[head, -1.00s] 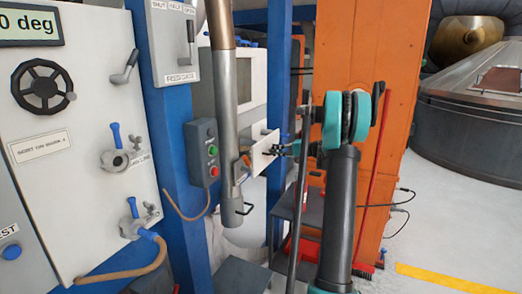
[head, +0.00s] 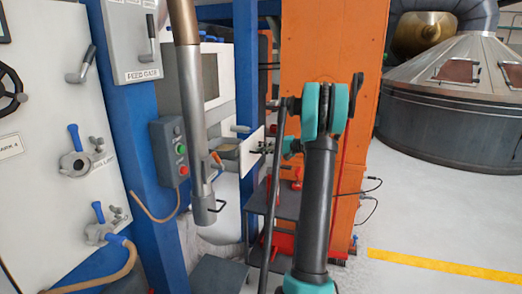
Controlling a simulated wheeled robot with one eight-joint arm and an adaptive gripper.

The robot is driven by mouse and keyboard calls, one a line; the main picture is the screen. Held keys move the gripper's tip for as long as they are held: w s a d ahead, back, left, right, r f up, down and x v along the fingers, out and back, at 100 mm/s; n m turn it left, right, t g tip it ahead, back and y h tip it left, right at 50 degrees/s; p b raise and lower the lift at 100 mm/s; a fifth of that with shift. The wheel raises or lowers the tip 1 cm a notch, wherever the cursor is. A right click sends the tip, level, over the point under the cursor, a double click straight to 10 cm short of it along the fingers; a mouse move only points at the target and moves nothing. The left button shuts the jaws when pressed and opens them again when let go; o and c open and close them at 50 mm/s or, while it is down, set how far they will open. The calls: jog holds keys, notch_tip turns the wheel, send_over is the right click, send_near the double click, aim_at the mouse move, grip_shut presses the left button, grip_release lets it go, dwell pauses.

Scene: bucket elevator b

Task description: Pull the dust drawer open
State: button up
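A white drawer front (head: 252,146) shows in the middle of the head view, just right of the grey pipe. A pale, box-like part shows to its left, behind the pipe, and I cannot tell clearly whether it is the drawer's body. My gripper (head: 263,150) is small and dark at the drawer front's right side, at the end of my arm. It appears at or very close to the front. The drawer's handle and the fingertips are too small and partly hidden to tell whether the fingers hold anything.
The grey pipe (head: 191,110) stands close left of the drawer. A push-button box (head: 168,150) hangs on the blue post (head: 128,120). A dark stepped stand (head: 283,205) lies below, beside the orange column (head: 330,50). Grey floor is open at the right.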

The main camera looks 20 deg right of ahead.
jog(key=o, duration=0.5)
jog(key=shift+c, duration=0.2)
jog(key=v, duration=1.2)
jog(key=s+a+f+n+g+h, duration=0.1)
jog(key=s+a+f+h, duration=0.2)
jog(key=a, duration=0.4)
jog(key=s+a+f+g, duration=0.2)
jog(key=s+a+f, duration=0.1)
jog(key=s+a, duration=0.25)
jog(key=s+a+f+n+g+h, duration=0.1)
jog(key=s+a+f+h, duration=0.2)
jog(key=a, duration=0.4)
jog(key=s+a+f+n+h, duration=0.1)
jog(key=s+f, duration=0.3)
jog(key=s, duration=0.4)
jog(key=s+a+f+n+h, duration=0.1)
jog(key=s+f+n+h, duration=0.1)
jog(key=s, duration=0.6)
jog(key=s+a+f+n+g+h, duration=0.1)
jog(key=s+f+n+h, duration=0.1)
jog(key=s+f, duration=0.4)
jog(key=shift+s+a+f+h, duration=0.25)
jog(key=shift+s+h, duration=0.55)
jog(key=shift+s, duration=0.4)
